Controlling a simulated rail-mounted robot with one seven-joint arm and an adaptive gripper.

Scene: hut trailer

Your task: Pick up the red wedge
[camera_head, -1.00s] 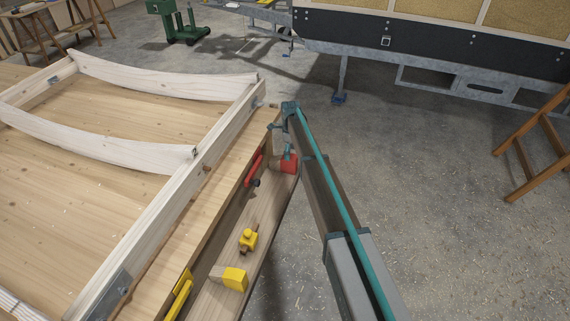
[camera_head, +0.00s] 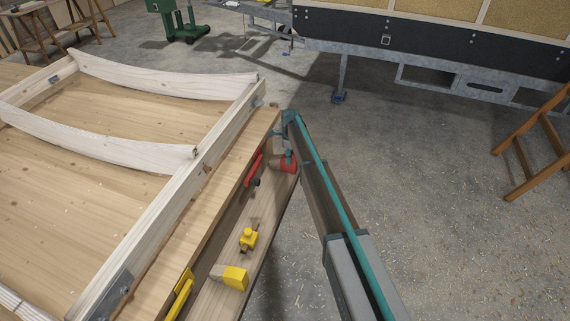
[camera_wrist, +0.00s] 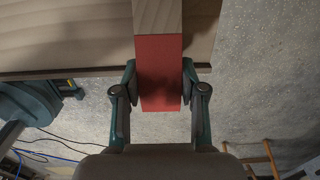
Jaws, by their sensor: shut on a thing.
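The red wedge (camera_head: 289,166) is at the far end of the narrow wooden shelf (camera_head: 205,301) along the workbench side. In the wrist view the red wedge (camera_wrist: 160,60) shows a red painted end and a bare wood part that runs out of the top of the picture. My gripper (camera_wrist: 160,92) has one finger on each side of the red end and is shut on it. In the head view my gripper (camera_head: 287,156) is small and partly hides the wedge. I cannot tell whether the wedge still touches the shelf.
A yellow-ended wedge (camera_head: 233,277), a yellow clamp-like piece (camera_head: 248,239), a red-handled tool (camera_head: 254,168) and a yellow-handled tool (camera_head: 180,296) are along the shelf. A wooden frame (camera_head: 185,230) lies on the bench. The floor to the right is open up to a wooden stand (camera_head: 540,150).

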